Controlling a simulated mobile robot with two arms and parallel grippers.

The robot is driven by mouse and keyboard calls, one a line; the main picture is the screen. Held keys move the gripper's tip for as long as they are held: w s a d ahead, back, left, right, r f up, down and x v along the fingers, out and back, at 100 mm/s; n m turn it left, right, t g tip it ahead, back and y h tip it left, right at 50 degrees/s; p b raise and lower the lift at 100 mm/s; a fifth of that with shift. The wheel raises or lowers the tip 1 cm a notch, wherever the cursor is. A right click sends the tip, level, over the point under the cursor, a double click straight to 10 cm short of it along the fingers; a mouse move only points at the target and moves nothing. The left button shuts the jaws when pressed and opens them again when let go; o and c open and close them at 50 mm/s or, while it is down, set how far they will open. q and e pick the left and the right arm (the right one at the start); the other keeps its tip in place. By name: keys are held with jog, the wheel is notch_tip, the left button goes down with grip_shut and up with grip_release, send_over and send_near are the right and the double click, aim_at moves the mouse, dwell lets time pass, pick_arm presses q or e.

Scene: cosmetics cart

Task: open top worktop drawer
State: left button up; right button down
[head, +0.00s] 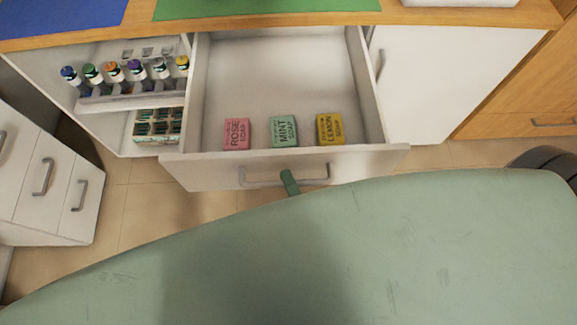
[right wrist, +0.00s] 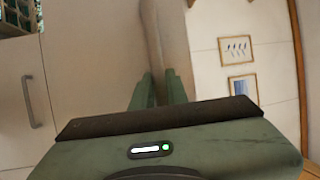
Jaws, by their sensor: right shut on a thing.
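The top worktop drawer (head: 300,60) is pulled well out from under the worktop in the head view. A pink rose soap (head: 237,133), a green mint soap (head: 284,131) and a yellow lemon soap (head: 329,129) lie inside near its front. Its bar handle (head: 257,182) is on the white front panel. My green right gripper (head: 289,181) is shut on the handle near its middle. In the right wrist view my two green fingers (right wrist: 158,88) point ahead; the grip itself is hard to see there. My left gripper is not in view.
The wooden worktop (head: 400,17) carries a blue mat (head: 60,15) and a green mat (head: 240,8). Bottles (head: 113,72) stand on a shelf left of the drawer. A white drawer unit (head: 45,185) stands at the left. Tiled floor (head: 145,210) shows between it and the drawer.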

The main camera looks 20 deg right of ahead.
jog(key=shift+s, duration=0.2)
jog(key=c, duration=1.4)
grip_release()
jog(key=a+b+v, duration=0.1)
jog(key=b+v, duration=0.1)
jog(key=v, duration=0.5)
jog(key=shift+s+d+f, duration=0.15)
jog(key=shift+s+d, duration=0.25)
jog(key=shift+d, duration=0.1)
